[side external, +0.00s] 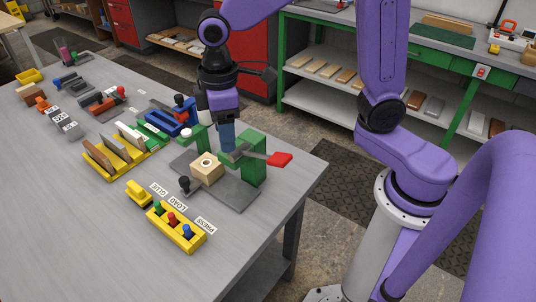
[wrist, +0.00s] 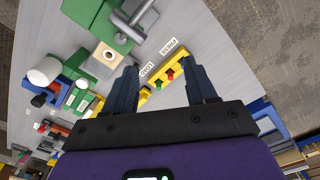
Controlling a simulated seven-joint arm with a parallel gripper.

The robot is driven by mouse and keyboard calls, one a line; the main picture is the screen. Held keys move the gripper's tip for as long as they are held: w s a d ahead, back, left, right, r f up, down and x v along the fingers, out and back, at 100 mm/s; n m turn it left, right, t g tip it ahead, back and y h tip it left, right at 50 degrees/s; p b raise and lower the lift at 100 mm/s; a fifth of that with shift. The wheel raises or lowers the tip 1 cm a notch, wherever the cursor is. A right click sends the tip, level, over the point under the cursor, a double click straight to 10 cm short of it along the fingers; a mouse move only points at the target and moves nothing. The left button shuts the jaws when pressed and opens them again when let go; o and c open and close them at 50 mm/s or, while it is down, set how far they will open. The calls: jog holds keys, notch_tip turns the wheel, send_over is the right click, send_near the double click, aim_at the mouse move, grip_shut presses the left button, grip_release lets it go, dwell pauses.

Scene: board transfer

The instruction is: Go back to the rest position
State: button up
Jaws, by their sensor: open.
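My gripper (side external: 228,147) hangs fingers down over the right part of the table, above and beside the press fixture. In the wrist view my gripper (wrist: 163,70) shows two dark blue fingers spread apart with nothing between them. A light wooden block with a round hole (side external: 207,167) sits on the grey base plate of the fixture; it also shows in the wrist view (wrist: 106,56). The green press frame (side external: 252,166) stands right of the block, with a lever ending in a red handle (side external: 280,159). In the side view the fingertips overlap the frame, so their exact gap is unclear.
A yellow button panel (side external: 177,230) labelled GLUE, LOAD and PRESS lies at the front. A yellow rack with boards (side external: 117,158), a blue holder (side external: 172,118) and small tools stand to the left. The table front (side external: 95,235) is clear. A green-framed shelf (side external: 325,100) stands behind.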

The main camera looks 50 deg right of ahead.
jog(key=s+d+n, duration=0.1)
jog(key=s+d, duration=0.5)
jog(key=s, duration=0.4)
jog(key=s+d+f+n, duration=0.1)
jog(key=s+d, duration=0.5)
jog(key=s, duration=0.3)
jog(key=shift+s+f, duration=0.25)
jog(key=shift+s, duration=0.1)
